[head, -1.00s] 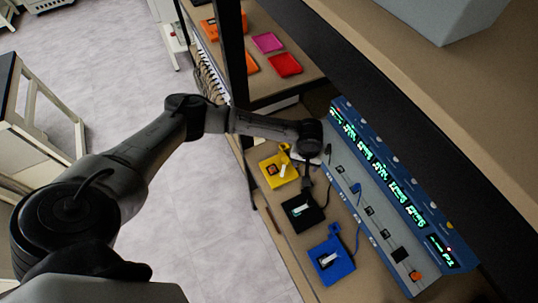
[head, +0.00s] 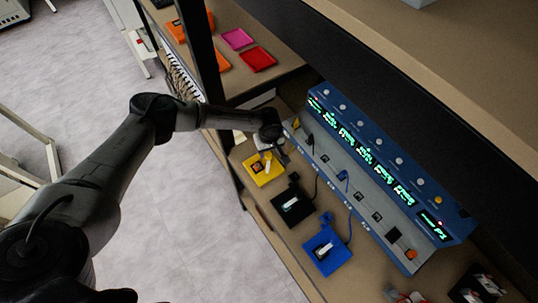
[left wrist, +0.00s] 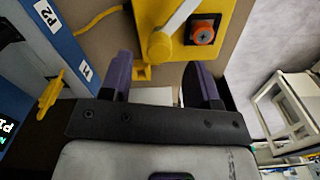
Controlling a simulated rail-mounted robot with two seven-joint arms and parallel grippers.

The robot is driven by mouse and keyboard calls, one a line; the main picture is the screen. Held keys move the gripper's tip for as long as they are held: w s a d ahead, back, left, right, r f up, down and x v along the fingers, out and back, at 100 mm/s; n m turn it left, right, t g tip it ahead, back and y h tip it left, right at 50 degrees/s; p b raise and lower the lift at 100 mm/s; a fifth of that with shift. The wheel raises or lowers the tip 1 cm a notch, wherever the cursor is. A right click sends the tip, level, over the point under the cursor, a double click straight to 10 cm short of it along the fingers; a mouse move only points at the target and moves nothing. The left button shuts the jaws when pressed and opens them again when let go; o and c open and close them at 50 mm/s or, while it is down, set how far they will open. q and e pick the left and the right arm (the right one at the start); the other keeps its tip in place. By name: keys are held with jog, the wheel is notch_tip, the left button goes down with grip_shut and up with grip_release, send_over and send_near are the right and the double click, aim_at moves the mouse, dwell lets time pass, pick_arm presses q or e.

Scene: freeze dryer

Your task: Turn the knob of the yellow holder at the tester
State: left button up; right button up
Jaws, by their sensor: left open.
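The yellow holder (head: 256,177) sits on the bench to the left of the blue tester (head: 387,190), with a pale strip and a dark square on it. In the left wrist view the yellow holder (left wrist: 178,8) fills the top, with a round yellow knob (left wrist: 160,46) and an orange part with a cross-shaped mark. My left gripper (left wrist: 157,62) is open, its two purple-grey fingers on either side of the knob's near end; contact cannot be told. In the head view the left gripper (head: 278,150) is at the holder's far right corner, partly hiding it. My right gripper is not in view.
A black holder (head: 291,211) and a blue holder (head: 338,257) stand nearer along the bench, with cables toward the tester. A shelf with orange, pink and red trays (head: 258,57) is at the back. A yellow plug (left wrist: 50,92) sits left of the left gripper.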

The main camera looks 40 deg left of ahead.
aim_at(269, 155)
pick_arm(q)
jog(key=shift+f, duration=1.85)
jog(key=shift+c, duration=0.2)
